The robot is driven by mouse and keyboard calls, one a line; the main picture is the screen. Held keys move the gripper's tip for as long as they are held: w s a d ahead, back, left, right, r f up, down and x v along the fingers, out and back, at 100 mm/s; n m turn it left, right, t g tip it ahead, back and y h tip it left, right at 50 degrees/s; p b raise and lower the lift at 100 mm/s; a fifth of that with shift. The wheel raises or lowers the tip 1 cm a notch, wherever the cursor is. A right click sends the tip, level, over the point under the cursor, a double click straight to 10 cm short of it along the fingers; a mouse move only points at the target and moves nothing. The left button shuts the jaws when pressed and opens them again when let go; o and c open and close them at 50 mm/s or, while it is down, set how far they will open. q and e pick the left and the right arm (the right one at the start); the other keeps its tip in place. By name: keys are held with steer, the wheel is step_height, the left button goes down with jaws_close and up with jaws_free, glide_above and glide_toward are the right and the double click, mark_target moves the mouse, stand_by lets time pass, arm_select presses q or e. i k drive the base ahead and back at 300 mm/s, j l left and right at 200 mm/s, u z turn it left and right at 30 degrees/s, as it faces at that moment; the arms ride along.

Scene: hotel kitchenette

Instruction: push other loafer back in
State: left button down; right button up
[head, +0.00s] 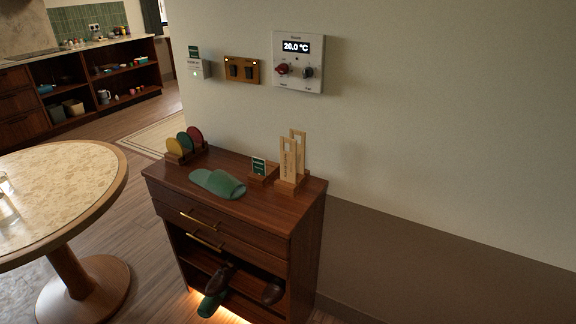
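Two dark brown loafers show in the lower open part of the wooden cabinet (305,238). The left loafer (219,277) lies at a slant near the shelf's front, just above a green slipper (210,304). The right loafer (272,291) is near the right side wall, with its rounded end toward the front. The shadow inside hides their far ends, and I cannot tell exactly how far each sticks out. Neither of my grippers is in view.
Green slippers (217,183), a rack of coloured discs (186,141), a small sign (259,168) and wooden tags (290,160) stand on the cabinet top. Brass handles (205,241) jut from its front. A round table (65,180) stands at left; floor shows between.

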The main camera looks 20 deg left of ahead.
mark_target(217, 283)
steer(key=u, duration=1.25)
steer(key=z, duration=0.5)
steer(key=i+j+z, duration=0.15)
steer(key=j+z, duration=0.3)
steer(key=i+j+z, duration=0.15)
steer(key=j+z, duration=0.7)
steer(key=i+l, duration=0.05)
steer(key=l, duration=0.05)
